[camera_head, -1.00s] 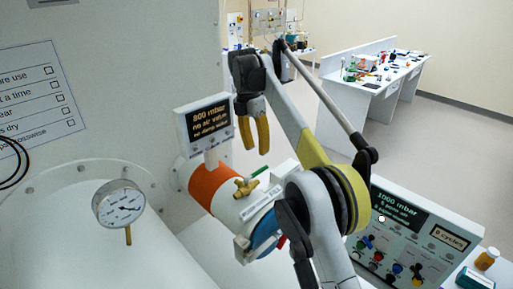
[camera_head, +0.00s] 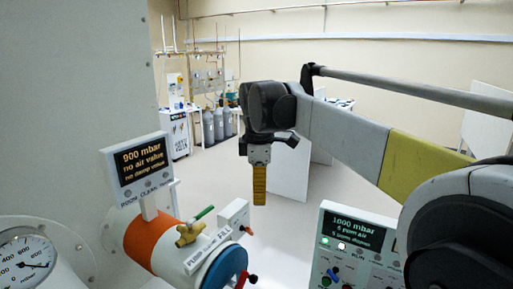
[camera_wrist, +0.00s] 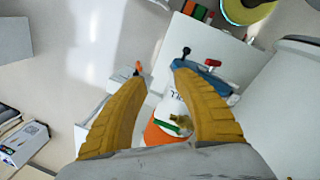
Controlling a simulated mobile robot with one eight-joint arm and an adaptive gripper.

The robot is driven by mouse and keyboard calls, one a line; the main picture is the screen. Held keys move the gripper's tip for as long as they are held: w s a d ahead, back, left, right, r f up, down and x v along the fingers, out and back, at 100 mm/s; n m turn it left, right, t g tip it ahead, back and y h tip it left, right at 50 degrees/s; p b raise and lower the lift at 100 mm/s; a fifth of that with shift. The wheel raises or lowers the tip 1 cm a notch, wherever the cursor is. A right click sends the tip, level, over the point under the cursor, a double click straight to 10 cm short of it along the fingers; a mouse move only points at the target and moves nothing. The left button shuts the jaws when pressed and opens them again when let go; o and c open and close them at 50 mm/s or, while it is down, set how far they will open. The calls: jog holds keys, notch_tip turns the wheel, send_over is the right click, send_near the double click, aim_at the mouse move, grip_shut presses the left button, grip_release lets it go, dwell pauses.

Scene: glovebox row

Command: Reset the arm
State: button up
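My arm crosses the head view from the right. My gripper (camera_head: 259,200) hangs with its yellow fingers pointing down, seen edge-on, in free air above and right of the antechamber. In the wrist view my gripper (camera_wrist: 160,78) has its two yellow fingers spread apart, with nothing held between them. The orange and white antechamber (camera_head: 155,243), with a brass valve (camera_head: 188,234) and a blue end (camera_head: 222,272), lies at the lower left. Part of it shows below the fingers in the wrist view (camera_wrist: 160,134).
A display reading 900 mbar (camera_head: 139,165) stands above the antechamber. A round gauge (camera_head: 25,265) is at far left. A control panel reading 1000 mbar (camera_head: 355,225) stands at lower middle, partly behind my arm. Gas cylinders (camera_head: 218,125) stand far back; open floor lies between.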

jog(key=s+d+f+m+t+b, duration=0.2)
jog(key=s+d+f+m+b, duration=0.5)
jog(key=s+f, duration=0.6)
jog(key=s+d+f+m+t+b, duration=0.3)
jog(key=s+d+f+m+b, duration=0.4)
jog(key=s+d+f+m, duration=0.4)
notch_tip(320, 180, down, 5)
jog(key=shift+s+d+r, duration=0.15)
jog(key=shift+s+d, duration=0.1)
jog(key=shift+s, duration=0.95)
